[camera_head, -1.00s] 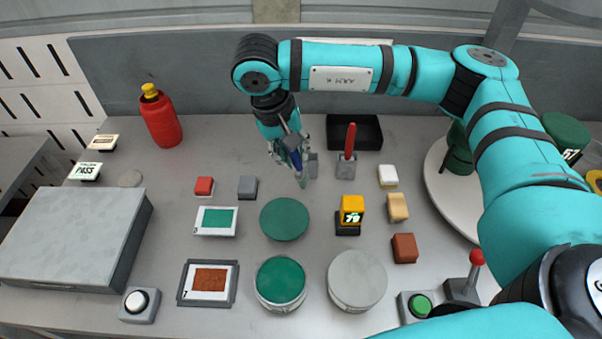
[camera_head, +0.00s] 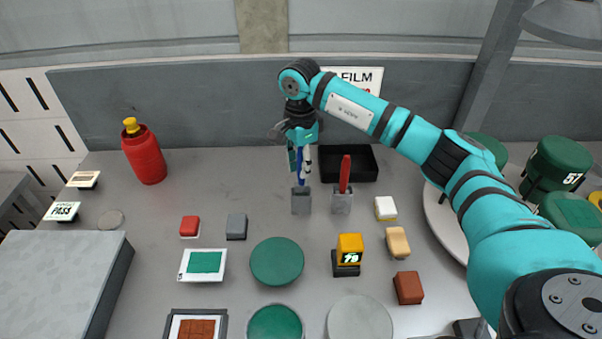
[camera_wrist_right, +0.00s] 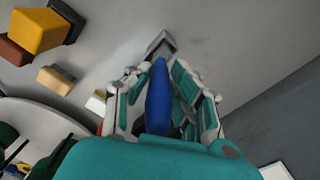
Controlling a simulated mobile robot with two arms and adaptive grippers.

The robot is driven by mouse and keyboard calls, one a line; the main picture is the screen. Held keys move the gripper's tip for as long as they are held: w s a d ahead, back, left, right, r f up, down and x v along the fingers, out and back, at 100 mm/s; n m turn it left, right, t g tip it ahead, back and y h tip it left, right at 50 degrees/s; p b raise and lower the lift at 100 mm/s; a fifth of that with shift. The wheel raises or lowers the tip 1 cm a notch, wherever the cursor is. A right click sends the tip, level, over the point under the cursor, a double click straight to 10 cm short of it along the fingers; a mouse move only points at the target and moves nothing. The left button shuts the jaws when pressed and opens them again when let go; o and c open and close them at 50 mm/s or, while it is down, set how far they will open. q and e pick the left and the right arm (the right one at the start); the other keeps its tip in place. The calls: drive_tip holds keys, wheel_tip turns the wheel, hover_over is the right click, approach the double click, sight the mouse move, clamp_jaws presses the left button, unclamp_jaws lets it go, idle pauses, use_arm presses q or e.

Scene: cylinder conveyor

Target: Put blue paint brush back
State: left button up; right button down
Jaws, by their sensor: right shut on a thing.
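My right gripper (camera_head: 302,150) is shut on the blue paint brush (camera_head: 300,172) and holds it upright, with its lower end at the top of a small grey holder (camera_head: 301,204). I cannot tell how far the tip is inside the holder. In the right wrist view the blue handle (camera_wrist_right: 158,98) lies between the fingers, and the grey holder (camera_wrist_right: 161,45) shows just beyond it. A red paint brush (camera_head: 345,172) stands upright in a second grey holder (camera_head: 341,204) to the right. My left gripper is not in view.
A black tray (camera_head: 364,166) lies behind the holders. A red bottle (camera_head: 144,155) stands at the back left. Red (camera_head: 190,226) and grey (camera_head: 236,226) blocks, a green disc (camera_head: 277,262) and a yellow block (camera_head: 349,247) lie in front. Green cans stand on a round white turntable (camera_head: 449,229) at right.

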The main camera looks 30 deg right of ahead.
sight(301, 184)
wheel_tip(301, 184, down, 2)
drive_tip(key=shift+s+a+f+p, duration=0.1)
drive_tip(key=shift+s+f+p, duration=0.05)
drive_tip(key=shift+p, duration=0.2)
drive_tip(key=shift+f, duration=0.45)
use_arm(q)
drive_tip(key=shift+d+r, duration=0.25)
use_arm(e)
drive_tip(key=c, duration=1.2)
unclamp_jaws()
drive_tip(key=shift+r, duration=0.5)
drive_tip(key=r+b, duration=0.1)
drive_tip(key=r, duration=0.4)
drive_tip(key=r+b, duration=0.2)
drive_tip(key=r, duration=0.3)
drive_tip(key=shift+w+r, duration=0.2)
drive_tip(key=shift+r, duration=0.1)
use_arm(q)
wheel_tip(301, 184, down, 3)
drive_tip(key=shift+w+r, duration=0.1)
use_arm(e)
drive_tip(key=shift+r, duration=0.4)
